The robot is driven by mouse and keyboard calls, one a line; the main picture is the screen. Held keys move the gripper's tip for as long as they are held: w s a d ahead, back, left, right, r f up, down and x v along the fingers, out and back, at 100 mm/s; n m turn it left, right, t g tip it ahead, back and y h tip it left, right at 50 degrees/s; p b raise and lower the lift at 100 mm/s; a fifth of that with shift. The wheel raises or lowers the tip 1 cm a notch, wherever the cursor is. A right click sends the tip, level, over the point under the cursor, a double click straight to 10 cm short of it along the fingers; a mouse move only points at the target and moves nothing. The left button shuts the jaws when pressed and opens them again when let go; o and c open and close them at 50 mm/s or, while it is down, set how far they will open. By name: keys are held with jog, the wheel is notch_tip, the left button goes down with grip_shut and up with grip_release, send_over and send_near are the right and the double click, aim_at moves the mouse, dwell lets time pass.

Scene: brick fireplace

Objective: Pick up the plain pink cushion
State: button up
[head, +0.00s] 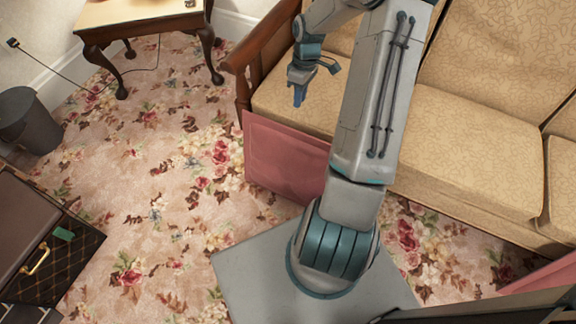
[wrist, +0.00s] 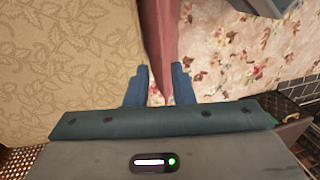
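The plain pink cushion (head: 285,162) stands on edge on the floor, leaning against the front of the sofa in the head view. In the wrist view its narrow pink edge (wrist: 158,42) lies in line with the gap between my fingers. My gripper (head: 298,98) points down above the sofa's front seat edge, close to the cushion's top edge in the head view. In the wrist view my gripper (wrist: 160,69) is open, with one blue finger on each side of the gap and nothing clasped. I cannot tell how far below the fingertips the cushion is.
The tan patterned sofa (head: 470,140) runs along the right. A wooden table (head: 142,14) stands at the back left, with a dark bin (head: 27,118) near the wall. A dark case (head: 35,255) is at the left. Another pink piece (head: 545,276) shows at the lower right. The floral carpet between is clear.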

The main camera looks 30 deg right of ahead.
jog(key=b, duration=0.3)
send_near(294, 130)
jog(key=f, duration=0.5)
jog(key=shift+s+a, duration=0.15)
jog(key=shift+s, duration=0.15)
jog(key=f+b, duration=0.2)
jog(key=f, duration=0.1)
jog(key=a+f+b, duration=0.1)
jog(key=f, duration=0.1)
jog(key=shift+s+a, duration=0.1)
jog(key=shift+s, duration=0.2)
grip_shut()
jog(key=shift+r, duration=0.1)
dwell(0.3)
